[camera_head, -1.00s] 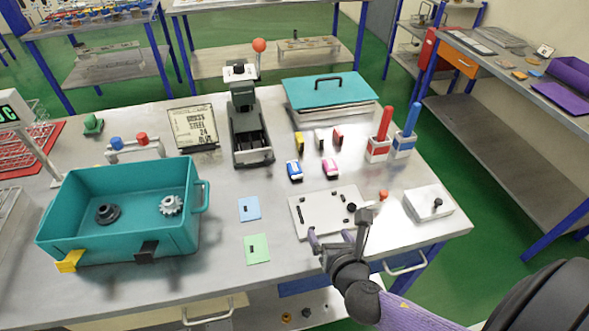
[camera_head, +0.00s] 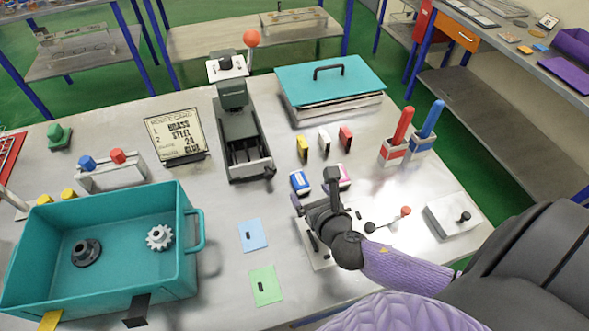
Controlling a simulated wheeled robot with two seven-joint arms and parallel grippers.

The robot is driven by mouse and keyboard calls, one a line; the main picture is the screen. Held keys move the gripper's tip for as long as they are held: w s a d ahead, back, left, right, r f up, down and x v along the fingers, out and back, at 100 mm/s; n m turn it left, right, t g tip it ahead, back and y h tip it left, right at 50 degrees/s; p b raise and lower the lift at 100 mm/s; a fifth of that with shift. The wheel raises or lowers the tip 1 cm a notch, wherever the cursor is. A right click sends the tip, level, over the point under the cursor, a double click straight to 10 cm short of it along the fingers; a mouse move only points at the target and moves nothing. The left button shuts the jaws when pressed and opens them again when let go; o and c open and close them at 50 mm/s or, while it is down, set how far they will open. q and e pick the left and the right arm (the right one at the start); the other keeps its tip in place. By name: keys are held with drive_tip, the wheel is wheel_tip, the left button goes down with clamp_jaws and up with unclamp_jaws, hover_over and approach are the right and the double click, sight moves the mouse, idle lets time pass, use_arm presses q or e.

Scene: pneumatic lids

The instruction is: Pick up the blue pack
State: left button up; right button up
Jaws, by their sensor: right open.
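The blue pack (camera_head: 300,182), a small blue and white box, stands on the grey workbench (camera_head: 225,215) near its middle. My right gripper (camera_head: 315,191) reaches in from the lower right. It is open and empty, with its fingertips just in front of the blue pack, one finger toward the left and one toward the right. I cannot tell how high above the bench the fingers are. A pink and white pack (camera_head: 343,177) stands right of the blue one, partly hidden by the right finger. My left gripper is not in view.
Yellow (camera_head: 302,148), white (camera_head: 324,141) and red (camera_head: 345,138) packs stand behind. A dark press (camera_head: 240,130) is at back left, a teal bin (camera_head: 100,240) at left. Blue (camera_head: 253,236) and green (camera_head: 266,285) cards lie in front. A white plate is partly under my arm.

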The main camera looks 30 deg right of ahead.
sight(300, 178)
drive_tip(key=b+x, duration=0.2)
drive_tip(key=x, duration=0.5)
drive_tip(key=shift+w+f, duration=0.1)
drive_tip(key=shift+f, duration=0.1)
drive_tip(key=shift+w+d, duration=0.1)
drive_tip(key=shift+w, duration=0.1)
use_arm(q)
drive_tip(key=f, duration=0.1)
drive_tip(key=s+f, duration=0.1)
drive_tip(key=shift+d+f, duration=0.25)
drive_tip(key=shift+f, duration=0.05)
use_arm(e)
drive_tip(key=shift+r, duration=0.1)
